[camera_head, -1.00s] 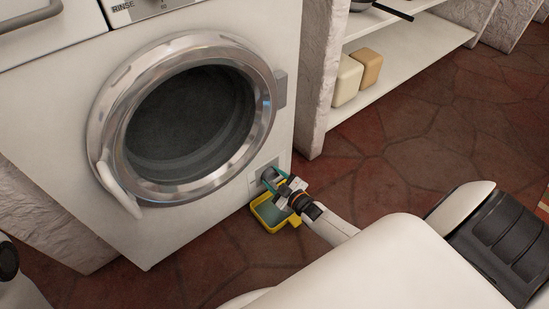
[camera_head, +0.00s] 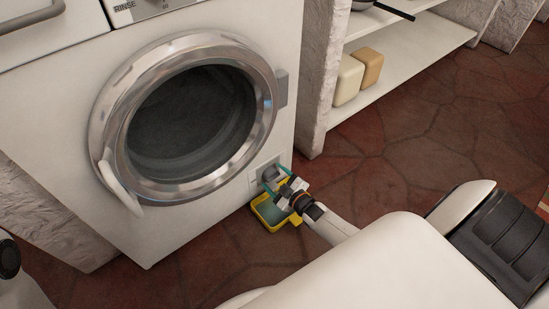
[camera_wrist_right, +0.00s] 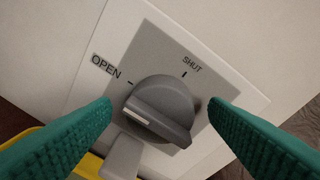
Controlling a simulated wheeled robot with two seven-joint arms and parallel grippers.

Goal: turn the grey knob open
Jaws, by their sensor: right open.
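The grey knob (camera_wrist_right: 163,106) sits on a grey plate low on the washing machine front; in the head view the knob (camera_head: 269,173) is partly behind my fingers. Its raised bar lies slantwise in the wrist view, with the white-marked end at the left, near and a little below the OPEN tick. The SHUT tick is at the upper right. My right gripper (camera_head: 275,180) is open, its green fingers on either side of the knob with visible gaps in the wrist view (camera_wrist_right: 160,108). My left gripper is not in view.
A yellow tray (camera_head: 270,222) is on the floor below the knob. The round door (camera_head: 186,120) of the washing machine is above left. A grey tab (camera_wrist_right: 122,156) juts out below the knob. A shelf (camera_head: 420,50) with two canisters stands at the right.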

